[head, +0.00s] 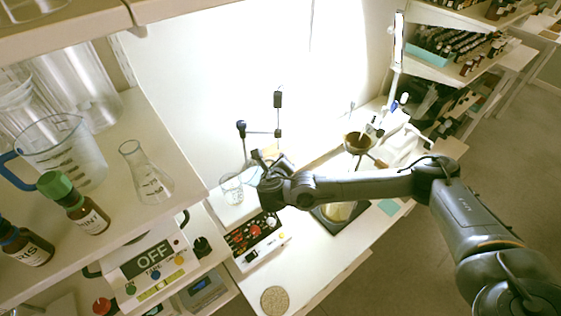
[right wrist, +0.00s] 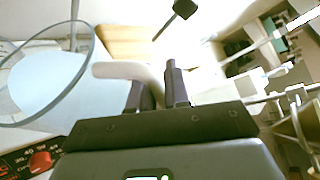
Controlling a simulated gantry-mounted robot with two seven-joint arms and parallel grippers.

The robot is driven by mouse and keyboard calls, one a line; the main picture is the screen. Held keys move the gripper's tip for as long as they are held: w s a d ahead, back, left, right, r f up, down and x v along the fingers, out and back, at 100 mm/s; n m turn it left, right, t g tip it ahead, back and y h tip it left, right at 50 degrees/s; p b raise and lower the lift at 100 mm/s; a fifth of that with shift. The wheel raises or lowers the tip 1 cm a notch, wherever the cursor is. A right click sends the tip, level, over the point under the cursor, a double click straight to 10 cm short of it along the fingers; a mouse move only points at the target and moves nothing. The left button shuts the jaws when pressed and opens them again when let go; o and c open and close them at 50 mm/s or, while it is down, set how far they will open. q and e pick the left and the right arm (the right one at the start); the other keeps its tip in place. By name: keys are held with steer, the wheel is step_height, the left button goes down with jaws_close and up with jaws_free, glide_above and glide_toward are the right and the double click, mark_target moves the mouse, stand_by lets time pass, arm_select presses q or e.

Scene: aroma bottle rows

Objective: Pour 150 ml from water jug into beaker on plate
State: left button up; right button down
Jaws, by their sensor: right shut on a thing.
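My right gripper (head: 268,172) is above the back of the hot plate (head: 258,240), to the right of a clear beaker (head: 231,188) standing on the plate's pale top. In the right wrist view the gripper (right wrist: 158,92) is shut on a pale curved handle (right wrist: 120,70). The vessel it belongs to, apparently the water jug, is mostly hidden by my gripper in the head view. A wide clear glass rim (right wrist: 92,60) fills the left of the right wrist view; I cannot tell whether it is the jug's or the beaker's. My left gripper is not in view.
A stand (head: 241,128) rises behind the gripper. The left shelf holds a blue-handled measuring jug (head: 65,150), a flask (head: 145,178) and brown bottles (head: 88,214). A digital device reading OFF (head: 150,262) is below.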

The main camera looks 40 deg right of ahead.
steer(key=shift+w+a+r, duration=0.1)
steer(key=shift+r, duration=0.2)
steer(key=shift+f, duration=0.25)
stand_by(0.9)
steer(key=shift+r+p, duration=0.2)
steer(key=shift+p, duration=0.2)
stand_by(0.9)
steer(key=shift+r+p, duration=0.2)
steer(key=shift+p, duration=0.25)
stand_by(1.0)
steer(key=shift+w+a+r+n+p, duration=0.1)
steer(key=shift+r+n+p, duration=0.1)
steer(key=shift+n+p, duration=0.15)
stand_by(0.4)
